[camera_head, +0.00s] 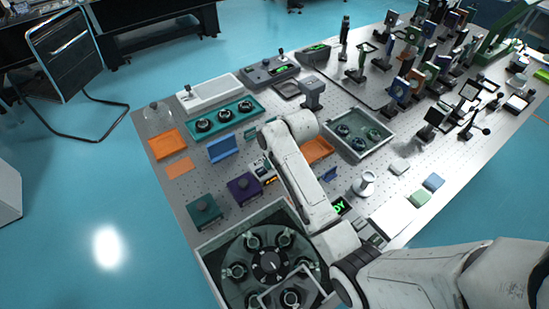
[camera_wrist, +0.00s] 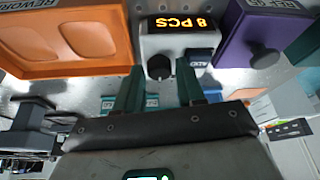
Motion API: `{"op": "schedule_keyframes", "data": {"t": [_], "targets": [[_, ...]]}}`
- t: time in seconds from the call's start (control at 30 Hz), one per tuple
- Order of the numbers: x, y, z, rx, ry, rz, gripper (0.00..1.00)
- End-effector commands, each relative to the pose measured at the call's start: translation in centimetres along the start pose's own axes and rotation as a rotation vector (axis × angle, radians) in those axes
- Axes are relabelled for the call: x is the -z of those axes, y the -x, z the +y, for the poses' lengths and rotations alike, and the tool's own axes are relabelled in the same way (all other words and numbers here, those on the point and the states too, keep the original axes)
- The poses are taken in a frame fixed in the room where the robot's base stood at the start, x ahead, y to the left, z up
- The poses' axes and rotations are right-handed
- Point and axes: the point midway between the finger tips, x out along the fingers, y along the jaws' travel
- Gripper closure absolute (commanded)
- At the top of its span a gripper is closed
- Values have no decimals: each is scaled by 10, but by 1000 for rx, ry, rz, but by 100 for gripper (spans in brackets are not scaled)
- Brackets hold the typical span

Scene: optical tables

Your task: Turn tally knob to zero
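The tally box (camera_wrist: 205,42) is pale, with an orange display (camera_wrist: 181,23) that reads "8 PCS" upside down in the wrist view. Its black round knob (camera_wrist: 159,67) is on the face below the display. My gripper (camera_wrist: 160,78) is open. Its two teal fingers are apart, with the knob appearing between their tips and nothing clearly held. I cannot tell whether a finger touches it. In the head view the tally box (camera_head: 261,167) stands beside the purple box, partly covered by my arm. My gripper is hidden there.
In the wrist view an orange tray (camera_wrist: 108,15) marked "REWORK" is left of the tally box, and a purple box (camera_wrist: 236,50) with a dark knob is close on its right. In the head view a teal box (camera_head: 204,211) and a large round-plate tray (camera_head: 207,257) stand nearer.

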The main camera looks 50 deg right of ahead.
Motion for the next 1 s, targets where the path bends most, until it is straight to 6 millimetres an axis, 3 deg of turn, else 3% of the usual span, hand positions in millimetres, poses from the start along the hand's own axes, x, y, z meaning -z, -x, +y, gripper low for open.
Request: {"op": "schedule_keyframes", "data": {"t": [0.07,0.47,0.77,1.0], "targets": [[0,0,0,0,0,0,63],[0,0,0,0,0,0,100],[0,0,0,-14,-32,-1,100],[0,0,-2,-65,-154,0,100]]}}
